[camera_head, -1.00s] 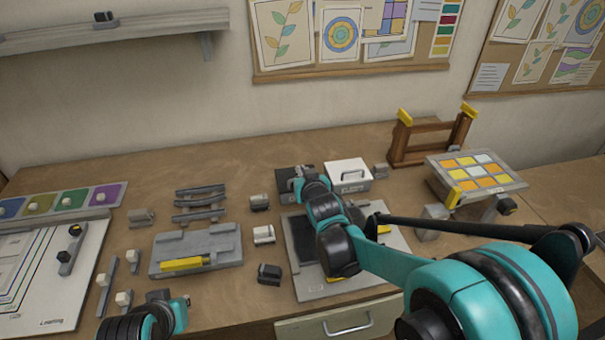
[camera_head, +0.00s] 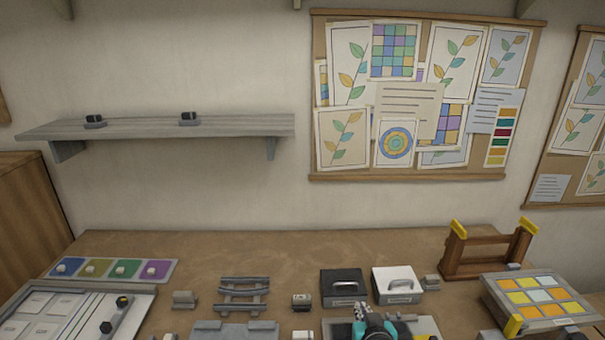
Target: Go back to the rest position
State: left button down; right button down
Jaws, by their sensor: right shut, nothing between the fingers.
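My right gripper (camera_head: 362,312) shows at the bottom edge, right of centre, with teal and dark parts. It is shut and empty, and most of its arm is below the picture. It is in front of a black box with a handle (camera_head: 343,284) and a white box with a handle (camera_head: 397,284), in line with the gap between them. It appears over a grey tray (camera_head: 426,326) that is mostly cut off. My left gripper is not in view.
A wooden rack with yellow caps (camera_head: 487,255) and a tilted panel of coloured tiles (camera_head: 541,298) stand at the right. A colour-well strip (camera_head: 112,269) lies at the left. A wall shelf (camera_head: 160,128) hangs above. The back of the table (camera_head: 230,250) is clear.

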jog(key=s+d+f+g, duration=0.1)
jog(key=s+g, duration=0.4)
jog(key=s, duration=1.3)
jog(key=shift+s+d+f+g, duration=0.3)
jog(key=shift+s+f, duration=0.05)
jog(key=shift+f, duration=0.1)
